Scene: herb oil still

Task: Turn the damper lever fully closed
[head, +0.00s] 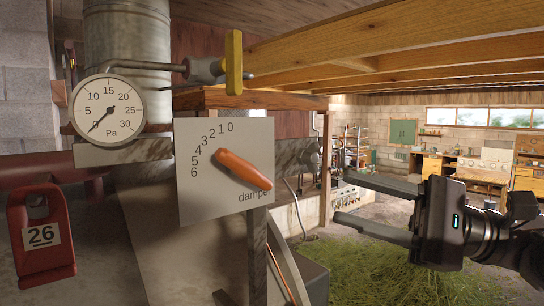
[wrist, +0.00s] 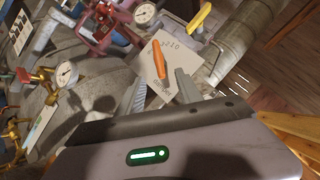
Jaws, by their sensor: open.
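The damper lever (head: 243,168) is an orange handle on a pale square plate (head: 200,205) marked 0 to 6 and "damper". It slants from upper left, near the number arc, to lower right, where it covers the end of the word. I cannot tell its exact reading. My gripper (head: 342,198) is open and empty, right of the plate and apart from the lever in the head view. In the wrist view the lever (wrist: 159,60) and plate (wrist: 183,68) lie ahead of the fingertips (wrist: 160,84), with no clear contact.
A Pa gauge (head: 108,109) reads near zero at the plate's upper left. A yellow-handled valve (head: 234,62) stands above the plate. A red tag marked 26 (head: 42,236) hangs at left. Wooden beams (head: 400,35) run overhead; cut herbs (head: 385,272) lie below my gripper.

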